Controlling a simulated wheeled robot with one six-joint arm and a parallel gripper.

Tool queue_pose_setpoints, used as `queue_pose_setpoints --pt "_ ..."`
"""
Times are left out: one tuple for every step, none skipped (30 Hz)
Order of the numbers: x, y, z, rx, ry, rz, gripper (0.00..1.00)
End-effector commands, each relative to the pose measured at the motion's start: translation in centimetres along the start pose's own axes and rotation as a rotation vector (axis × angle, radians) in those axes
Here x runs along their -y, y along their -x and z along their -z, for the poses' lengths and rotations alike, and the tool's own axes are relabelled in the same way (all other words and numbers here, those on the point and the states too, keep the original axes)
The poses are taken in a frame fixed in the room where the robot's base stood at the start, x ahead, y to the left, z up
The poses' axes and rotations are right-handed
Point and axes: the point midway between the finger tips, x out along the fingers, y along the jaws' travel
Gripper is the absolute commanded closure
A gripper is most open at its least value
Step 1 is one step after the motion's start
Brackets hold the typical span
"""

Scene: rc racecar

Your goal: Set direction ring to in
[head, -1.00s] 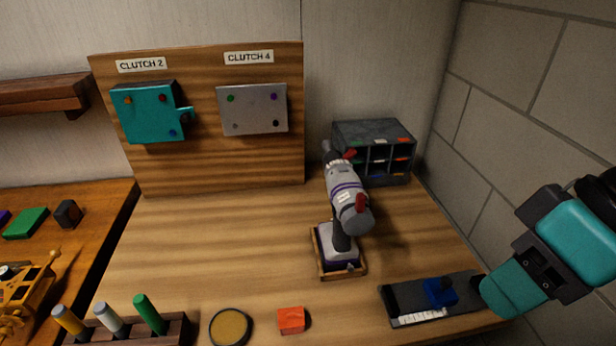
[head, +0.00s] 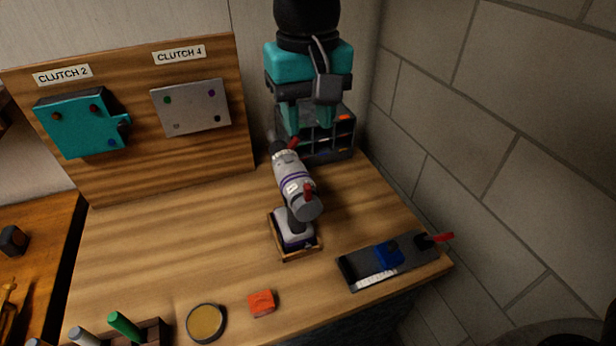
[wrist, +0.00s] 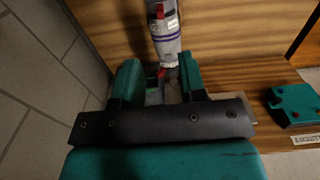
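A grey power drill with purple bands (head: 294,178) stands upright in a wooden tray (head: 308,254). It has a red tab near its nose (head: 293,143) and another red tab near its rear (head: 308,192). I cannot tell which belongs to the direction ring. My teal gripper (head: 312,125) hangs with fingers down behind the drill, in front of the compartment shelf. It is open. I see no contact.
A compartment shelf (head: 343,142) stands at the back near the wall. A board with a teal clutch box (head: 78,126) and a grey plate (head: 190,108) is at left. A dark rail with a blue block (head: 389,253), an orange block (head: 262,303) and a round dish (head: 206,322) lie in front.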

Motion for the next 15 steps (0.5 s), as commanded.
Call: queue_pose_setpoints --pt "-0.1 -1.1 -0.1 0.007 0.0 -0.003 0.62" --pt "-0.1 -1.8 -0.1 0.007 0.001 -0.003 0.62" --pt "-0.1 -2.7 -0.1 0.007 0.001 -0.003 0.62" --pt "-0.1 -3.4 -0.1 0.006 0.001 -0.002 0.62" --pt "-0.1 -4.1 -0.1 0.007 0.001 -0.002 0.62" --pt "-0.1 -5.0 -0.1 0.007 0.001 -0.002 0.62" --pt "-0.1 -5.7 -0.1 0.007 0.001 -0.002 0.62" --pt "-0.1 -6.4 -0.1 0.008 0.001 -0.003 0.62" --pt "-0.1 -7.2 -0.2 0.006 0.001 -0.002 0.62" --pt "-0.1 -7.9 -0.1 0.006 0.001 -0.002 0.62" --pt "-0.1 -8.5 -0.1 0.006 0.001 -0.002 0.62" --pt "-0.1 -9.2 -0.1 0.006 0.001 -0.002 0.62" --pt "-0.1 -9.7 -0.1 0.005 0.001 -0.001 0.62" --pt "-0.1 -10.2 -0.1 0.004 0.001 -0.001 0.62" --pt "-0.1 -10.8 -0.1 0.004 0.001 -0.001 0.62"
